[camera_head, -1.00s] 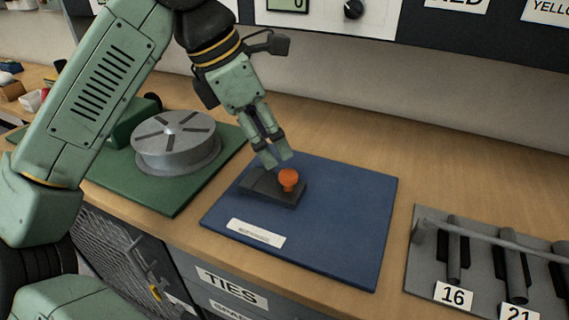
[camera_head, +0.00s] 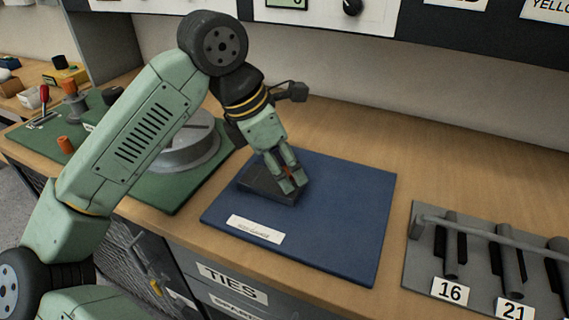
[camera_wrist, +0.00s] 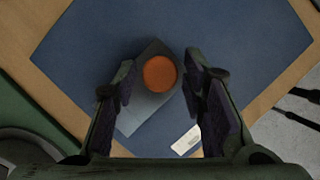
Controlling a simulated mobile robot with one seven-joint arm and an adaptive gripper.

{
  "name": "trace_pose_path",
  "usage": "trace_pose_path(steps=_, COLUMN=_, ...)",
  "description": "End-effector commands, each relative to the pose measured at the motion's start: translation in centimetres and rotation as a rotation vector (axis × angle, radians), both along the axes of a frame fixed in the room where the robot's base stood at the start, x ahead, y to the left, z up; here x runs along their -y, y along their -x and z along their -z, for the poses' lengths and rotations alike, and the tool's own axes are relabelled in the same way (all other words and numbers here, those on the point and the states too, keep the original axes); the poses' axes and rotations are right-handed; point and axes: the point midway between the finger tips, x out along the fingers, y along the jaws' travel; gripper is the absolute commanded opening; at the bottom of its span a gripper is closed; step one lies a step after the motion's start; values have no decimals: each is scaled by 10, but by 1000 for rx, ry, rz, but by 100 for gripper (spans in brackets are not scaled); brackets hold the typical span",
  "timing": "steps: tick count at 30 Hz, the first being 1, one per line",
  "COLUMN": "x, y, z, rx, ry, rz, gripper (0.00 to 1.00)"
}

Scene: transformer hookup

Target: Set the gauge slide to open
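The gauge slide is a dark grey block (camera_head: 258,180) on a blue board (camera_head: 340,220), with an orange knob (camera_wrist: 160,73) near one end. In the head view the knob is mostly hidden behind my fingers, with only a sliver of orange showing. My gripper (camera_head: 293,186) is lowered over the knob end of the block. In the wrist view my gripper (camera_wrist: 160,85) has its two fingers apart, one on each side of the knob, with gaps visible between the knob and each finger. The white label (camera_head: 256,229) on the board is too small to read.
To the left a green board (camera_head: 165,195) carries a grey round reel (camera_head: 190,150). To the right a grey rack (camera_head: 425,260) holds dark bars marked 16 and 21. A panel with a dial (camera_head: 352,6) hangs above the back. The wooden bench behind the blue board is clear.

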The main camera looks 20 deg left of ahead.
Motion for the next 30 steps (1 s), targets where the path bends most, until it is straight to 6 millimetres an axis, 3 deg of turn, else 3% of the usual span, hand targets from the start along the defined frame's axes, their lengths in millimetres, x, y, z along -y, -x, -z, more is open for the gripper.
trace_pose_path(steps=16, x=0, y=0, z=0, rx=0, ry=0, rz=0, gripper=0)
trace_pose_path(steps=30, x=7, y=0, z=2, rx=1, ry=-3, rz=4, gripper=0)
